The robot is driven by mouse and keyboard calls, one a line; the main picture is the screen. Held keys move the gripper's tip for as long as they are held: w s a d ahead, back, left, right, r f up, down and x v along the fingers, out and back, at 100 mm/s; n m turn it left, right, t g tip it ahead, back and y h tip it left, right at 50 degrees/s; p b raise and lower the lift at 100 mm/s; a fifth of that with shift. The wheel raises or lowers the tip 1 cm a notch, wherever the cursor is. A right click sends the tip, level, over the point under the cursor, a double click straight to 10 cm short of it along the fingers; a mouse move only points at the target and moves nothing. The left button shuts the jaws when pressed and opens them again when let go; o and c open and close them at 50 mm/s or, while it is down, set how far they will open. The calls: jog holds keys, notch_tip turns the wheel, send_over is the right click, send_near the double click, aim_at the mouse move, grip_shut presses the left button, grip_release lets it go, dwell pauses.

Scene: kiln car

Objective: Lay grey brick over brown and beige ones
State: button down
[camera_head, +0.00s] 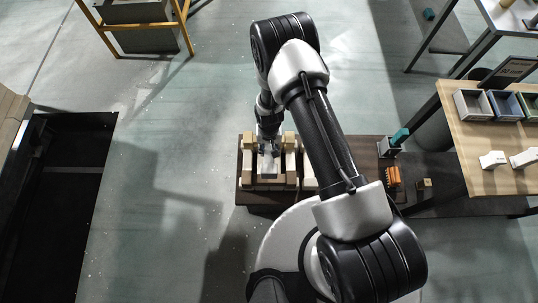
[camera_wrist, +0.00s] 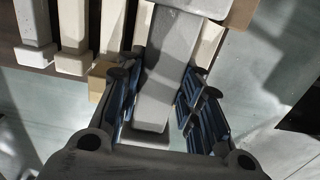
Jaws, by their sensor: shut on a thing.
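My gripper (camera_head: 268,148) is over the brick stack on the dark deck in the head view. In the wrist view my gripper (camera_wrist: 161,90) has its two blue-padded fingers on either side of a long grey brick (camera_wrist: 168,70) and is shut on it. The grey brick also shows in the head view (camera_head: 267,165), between beige bricks. A beige brick (camera_wrist: 208,45) lies right of the grey brick in the wrist view, and brown-tan blocks show at the left (camera_wrist: 98,78) and upper right (camera_wrist: 241,14). Whether the grey brick touches what is beneath it cannot be told.
The dark deck (camera_head: 250,198) carries the stack, with an orange object (camera_head: 394,177) and a small tan block (camera_head: 424,184) farther right. A wooden table (camera_head: 480,140) with bins stands at the right. A dark pit (camera_head: 60,200) lies at the left. Floor between is clear.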

notch_tip(320, 180, down, 6)
jog(key=shift+r+b, duration=0.15)
jog(key=shift+b, duration=0.7)
jog(key=c, duration=1.1)
grip_release()
notch_tip(320, 180, up, 12)
jog(key=p, duration=0.4)
jog(key=shift+r, duration=0.2)
jog(key=w+d+r+t, duration=0.15)
jog(key=w+r, duration=0.25)
jog(key=r, duration=1.1)
notch_tip(320, 180, up, 15)
send_over(269, 147)
jog(key=w+d, duration=0.2)
jog(key=d, duration=0.3)
jog(key=s+d+r+t, duration=0.1)
jog(key=s+d+r, duration=0.1)
jog(key=s+r, duration=0.4)
jog(key=s+d+r+t, duration=0.1)
jog(key=s+d+r, duration=0.2)
jog(key=s+r, duration=0.3)
jog(key=s+d+r+t, duration=0.1)
jog(key=s+d+r, duration=0.1)
jog(key=s+r, duration=0.4)
jog(key=shift+s+d+r, duration=0.1)
jog(key=shift+s+d, duration=0.1)
jog(key=shift+s, duration=0.8)
jog(key=shift+s+d+r, duration=0.1)
jog(key=shift+s+d, duration=0.05)
jog(key=shift+s, duration=0.8)
